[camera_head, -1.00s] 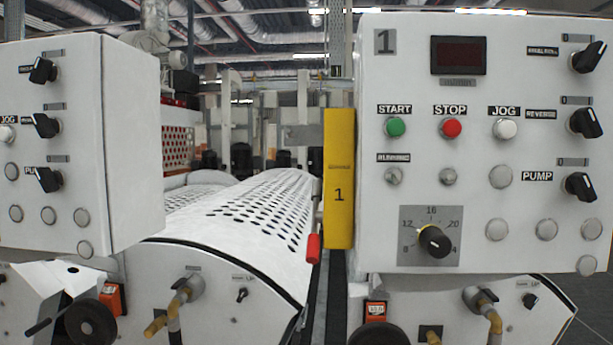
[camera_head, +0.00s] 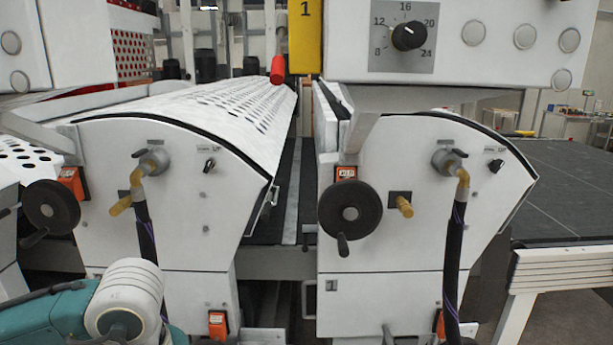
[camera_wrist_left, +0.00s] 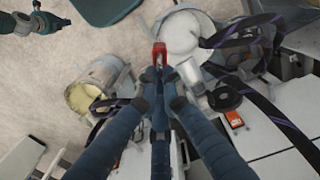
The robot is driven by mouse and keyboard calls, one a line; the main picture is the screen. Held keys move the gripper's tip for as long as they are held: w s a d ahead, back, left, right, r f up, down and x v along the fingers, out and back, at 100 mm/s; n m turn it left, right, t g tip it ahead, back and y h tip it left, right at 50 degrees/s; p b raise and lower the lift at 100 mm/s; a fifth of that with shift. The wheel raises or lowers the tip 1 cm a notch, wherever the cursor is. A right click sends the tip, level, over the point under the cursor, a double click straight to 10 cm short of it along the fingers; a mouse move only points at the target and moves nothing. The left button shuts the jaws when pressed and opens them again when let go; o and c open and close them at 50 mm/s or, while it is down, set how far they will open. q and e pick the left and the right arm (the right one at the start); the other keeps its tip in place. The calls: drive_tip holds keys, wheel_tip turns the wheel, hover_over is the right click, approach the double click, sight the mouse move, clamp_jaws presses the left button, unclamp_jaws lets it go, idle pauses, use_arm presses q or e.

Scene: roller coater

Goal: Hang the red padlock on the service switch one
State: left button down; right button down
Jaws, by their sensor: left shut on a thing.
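In the left wrist view my left gripper (camera_wrist_left: 160,72) is shut on the red padlock (camera_wrist_left: 159,52), which shows at its fingertips. The padlock's shackle is not clear. In the head view only my left arm shows at the lower left; its gripper and the padlock are out of that view. Orange switch boxes sit on the machine fronts: one on the right machine (camera_head: 346,172), one low on the left machine (camera_head: 217,323), one at the far left (camera_head: 70,180). An orange switch (camera_wrist_left: 234,118) also shows in the wrist view, apart from the padlock. Which is service switch one is unclear.
Black handwheels (camera_head: 350,208) and hoses (camera_head: 455,250) stick out from the machine fronts. A plate marked 1 (camera_head: 331,286) is on the right machine. A bucket with yellow contents (camera_wrist_left: 95,92) and a white bucket (camera_wrist_left: 182,35) stand near the gripper.

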use_arm(q)
drive_tip(key=shift+r+p, duration=1.45)
drive_tip(key=shift+r, duration=2.15)
wheel_tip(320, 180, down, 8)
drive_tip(key=b, duration=0.3)
drive_tip(key=shift+f+b, duration=0.1)
drive_tip(key=shift+b, duration=0.25)
